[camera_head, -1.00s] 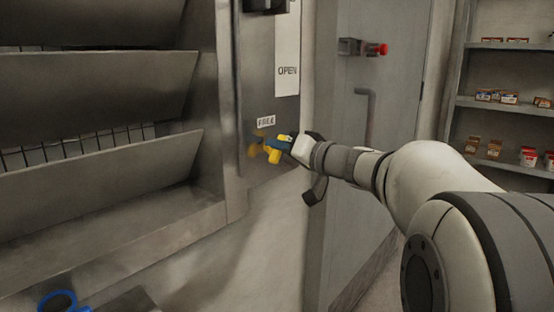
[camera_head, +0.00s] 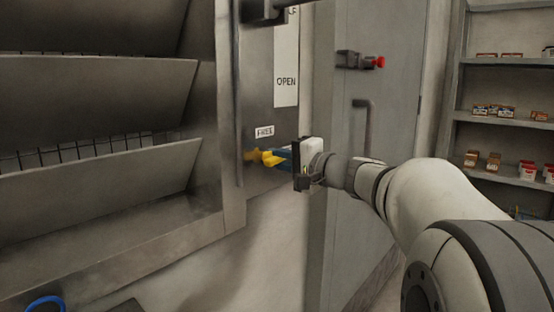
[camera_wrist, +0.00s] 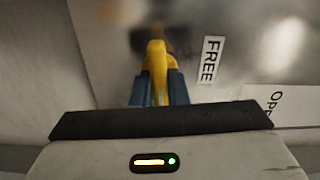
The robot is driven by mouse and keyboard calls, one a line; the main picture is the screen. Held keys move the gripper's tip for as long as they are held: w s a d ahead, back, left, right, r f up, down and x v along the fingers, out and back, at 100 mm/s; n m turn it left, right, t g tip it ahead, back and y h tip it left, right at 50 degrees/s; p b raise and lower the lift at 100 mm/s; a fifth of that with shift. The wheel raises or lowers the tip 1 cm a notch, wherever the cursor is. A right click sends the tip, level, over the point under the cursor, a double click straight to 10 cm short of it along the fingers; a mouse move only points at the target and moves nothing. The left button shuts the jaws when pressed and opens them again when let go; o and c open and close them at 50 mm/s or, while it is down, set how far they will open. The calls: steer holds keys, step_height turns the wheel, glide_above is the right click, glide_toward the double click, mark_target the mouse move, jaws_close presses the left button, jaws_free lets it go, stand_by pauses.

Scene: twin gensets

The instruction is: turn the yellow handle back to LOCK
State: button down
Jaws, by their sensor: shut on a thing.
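The yellow handle (camera_head: 268,158) is on the grey metal panel, just below a small label (camera_head: 264,131). In the wrist view this label (camera_wrist: 211,60) reads FREE. My gripper (camera_head: 284,157) is shut on the handle, with its blue fingers on either side of it. The wrist view shows the yellow handle (camera_wrist: 156,58) running up between the two blue fingertips (camera_wrist: 159,88). The handle's far end at the panel is dark and blurred. No LOCK label is readable in either view.
An OPEN sign (camera_head: 286,82) is on the panel above. Large slanted louvres (camera_head: 95,90) fill the left. A grey door (camera_head: 385,110) with a red-tipped latch (camera_head: 378,62) stands behind my arm. Shelves (camera_head: 505,122) with small boxes are at the right.

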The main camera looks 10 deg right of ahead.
steer(key=shift+f+m, duration=0.3)
steer(key=shift+m, duration=0.4)
steer(key=c, duration=1.4)
jaws_free()
steer(key=shift+r, duration=0.2)
steer(key=shift+c, duration=0.2)
steer(key=shift+s+d, duration=0.1)
steer(key=p+v, duration=0.1)
steer(key=v, duration=0.6)
steer(key=shift+s+d+p, duration=0.2)
steer(key=shift+s+p, duration=0.05)
steer(key=shift+p, duration=0.1)
